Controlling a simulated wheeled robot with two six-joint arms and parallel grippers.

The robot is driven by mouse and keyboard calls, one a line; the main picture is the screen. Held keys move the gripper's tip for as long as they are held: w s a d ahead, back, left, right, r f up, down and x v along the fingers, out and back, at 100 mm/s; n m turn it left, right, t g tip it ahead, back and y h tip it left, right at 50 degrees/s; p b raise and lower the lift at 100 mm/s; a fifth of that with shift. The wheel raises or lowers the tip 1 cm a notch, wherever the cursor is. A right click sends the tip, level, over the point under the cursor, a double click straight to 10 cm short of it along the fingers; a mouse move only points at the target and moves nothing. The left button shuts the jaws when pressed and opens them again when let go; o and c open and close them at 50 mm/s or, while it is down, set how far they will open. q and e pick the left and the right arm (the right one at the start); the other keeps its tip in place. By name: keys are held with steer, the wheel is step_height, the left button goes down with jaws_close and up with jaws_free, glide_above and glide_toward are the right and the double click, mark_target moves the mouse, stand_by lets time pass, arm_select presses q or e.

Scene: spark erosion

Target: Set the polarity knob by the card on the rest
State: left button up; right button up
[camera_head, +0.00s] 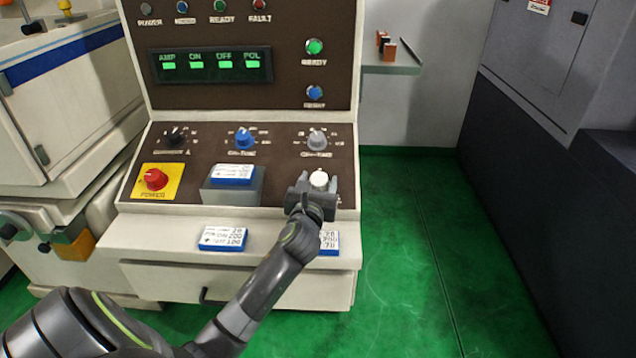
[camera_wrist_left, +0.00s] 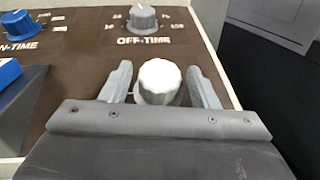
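The polarity knob is the white knob (camera_head: 319,179) at the lower right of the brown sloped panel; its label is hidden. It also shows in the left wrist view (camera_wrist_left: 159,80). My left gripper (camera_head: 316,184) is open, with one finger on each side of the white knob and a gap on both sides. The card on the rest (camera_head: 233,174) is a white card with a blue edge, leaning on a grey block (camera_head: 232,191) left of the gripper; its print is too small to read. My right gripper is not in view.
Two more cards lie on the front ledge: one at centre (camera_head: 223,238), one partly behind my arm (camera_head: 329,242). A grey off-time knob (camera_head: 318,140), a blue on-time knob (camera_head: 244,139) and a red power knob (camera_head: 155,179) are nearby. Green floor is clear at right.

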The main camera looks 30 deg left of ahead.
arm_select(q)
steer(key=c, duration=0.8)
steer(key=shift+o, duration=0.2)
